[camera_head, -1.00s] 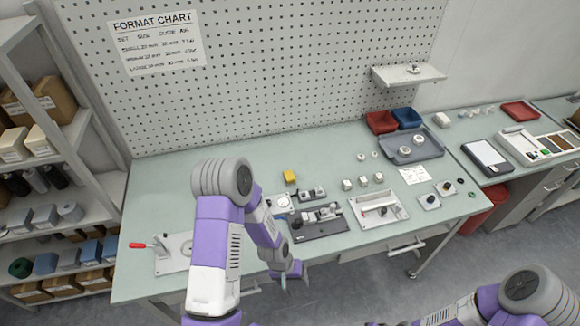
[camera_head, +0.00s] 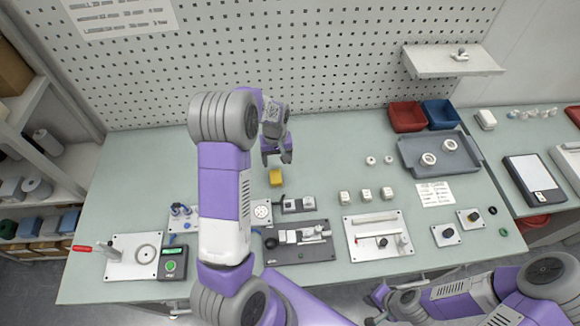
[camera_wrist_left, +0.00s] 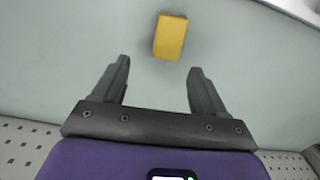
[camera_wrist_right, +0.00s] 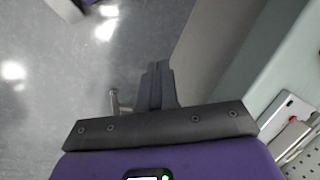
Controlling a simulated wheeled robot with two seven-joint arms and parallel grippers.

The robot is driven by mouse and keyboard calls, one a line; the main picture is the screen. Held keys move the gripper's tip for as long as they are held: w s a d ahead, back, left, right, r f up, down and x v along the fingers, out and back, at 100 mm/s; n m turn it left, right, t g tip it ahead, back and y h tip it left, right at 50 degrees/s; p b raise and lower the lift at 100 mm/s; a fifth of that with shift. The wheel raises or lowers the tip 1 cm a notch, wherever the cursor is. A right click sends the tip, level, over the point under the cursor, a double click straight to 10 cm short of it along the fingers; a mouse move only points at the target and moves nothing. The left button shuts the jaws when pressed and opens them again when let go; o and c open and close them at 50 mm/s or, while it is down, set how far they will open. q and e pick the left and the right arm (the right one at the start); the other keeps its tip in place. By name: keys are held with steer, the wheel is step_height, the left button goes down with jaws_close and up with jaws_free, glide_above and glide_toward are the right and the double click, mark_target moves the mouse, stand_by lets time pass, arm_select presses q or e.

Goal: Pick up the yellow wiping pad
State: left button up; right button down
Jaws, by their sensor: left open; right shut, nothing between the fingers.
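The yellow wiping pad (camera_head: 276,177) lies on the pale green bench top, behind the black fixture plate. My left gripper (camera_head: 277,160) is just behind the pad in the head view, above the bench, with its fingers pointing down. In the left wrist view the pad (camera_wrist_left: 171,37) is beyond the two spread fingertips (camera_wrist_left: 160,65), a little right of the middle between them, with nothing in the jaws. My right gripper (camera_wrist_right: 157,68) is shut and empty in the right wrist view, over the floor by the bench edge.
The black fixture plate (camera_head: 306,253) and a white fixture plate (camera_head: 361,247) stand in front. White cubes (camera_head: 366,194) and a grey tray (camera_head: 411,168) are to the right. The pegboard (camera_head: 300,60) rises behind. Bare bench lies left and right of the pad.

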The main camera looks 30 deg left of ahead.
mark_target(275, 174)
arm_select(q)
steer(key=shift+s+a+f, duration=0.1)
steer(key=shift+s+f, duration=0.1)
steer(key=shift+f, duration=0.15)
steer(key=shift+s+f, duration=0.7)
step_height(275, 174, down, 5)
steer(key=shift+w+r, duration=0.1)
steer(key=shift+r, duration=0.1)
steer(key=c, duration=1.2)
steer(key=shift+o, duration=0.2)
step_height(275, 174, up, 10)
